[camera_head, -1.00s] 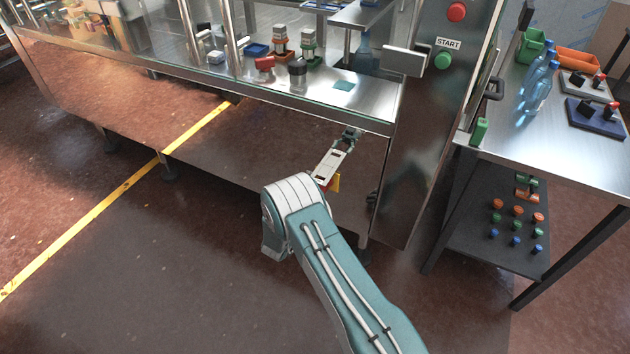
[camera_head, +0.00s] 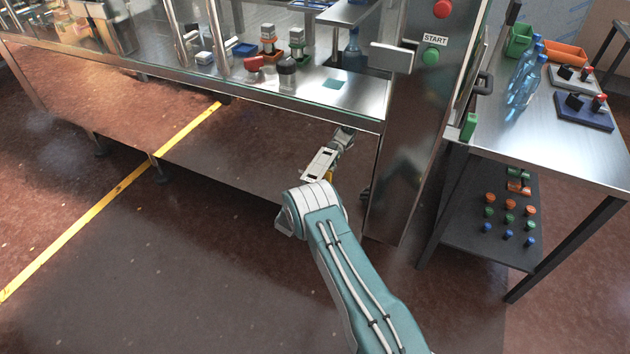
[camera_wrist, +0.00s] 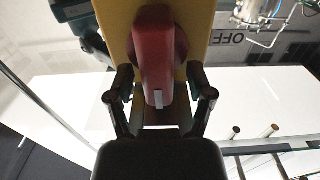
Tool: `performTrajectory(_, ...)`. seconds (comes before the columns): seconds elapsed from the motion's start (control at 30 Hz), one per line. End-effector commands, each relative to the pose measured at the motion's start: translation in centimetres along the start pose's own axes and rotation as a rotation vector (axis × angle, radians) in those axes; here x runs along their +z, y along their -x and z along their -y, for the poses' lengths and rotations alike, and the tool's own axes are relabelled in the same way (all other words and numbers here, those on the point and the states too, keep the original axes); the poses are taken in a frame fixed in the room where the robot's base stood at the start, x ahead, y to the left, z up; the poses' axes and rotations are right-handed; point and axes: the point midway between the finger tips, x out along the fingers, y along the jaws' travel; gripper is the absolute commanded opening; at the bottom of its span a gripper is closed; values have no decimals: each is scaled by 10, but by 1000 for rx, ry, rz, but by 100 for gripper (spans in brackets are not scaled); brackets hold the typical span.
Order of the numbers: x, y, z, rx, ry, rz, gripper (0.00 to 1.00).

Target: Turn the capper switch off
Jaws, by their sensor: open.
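The capper switch has a red handle (camera_wrist: 155,60) on a yellow plate (camera_wrist: 195,30) in the wrist view. The handle runs upright in the picture. The letters OFF (camera_wrist: 231,38) show upside down to the right of the plate. My gripper (camera_wrist: 159,92) is open, with one finger on each side of the handle's near end. Gaps show between fingers and handle; I cannot tell if either touches. In the head view, my arm hides most of the switch, and only a bit of the yellow plate (camera_head: 330,174) shows below the machine's deck.
The capping machine's steel deck (camera_head: 350,100) overhangs the switch area. A steel post with a red button (camera_head: 443,9) and a green START button (camera_head: 430,56) stands to the right. A side table (camera_head: 560,145) with bottles stands farther right. The floor at left is clear.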

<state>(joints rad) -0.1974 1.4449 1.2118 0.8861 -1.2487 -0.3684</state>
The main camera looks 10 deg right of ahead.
Motion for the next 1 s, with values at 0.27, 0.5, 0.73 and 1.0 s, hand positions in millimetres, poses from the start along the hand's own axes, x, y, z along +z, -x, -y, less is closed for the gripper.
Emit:
performTrajectory(0.27, 0, 0, 1, 0, 1, -1, 42)
performTrajectory(0.5, 0, 0, 1, -1, 0, -1, 0)
performTrajectory(0.73, 0, 0, 2, -2, 19, -1, 0)
performTrajectory(1.0, -1, 0, 5, -3, 143, -1, 0)
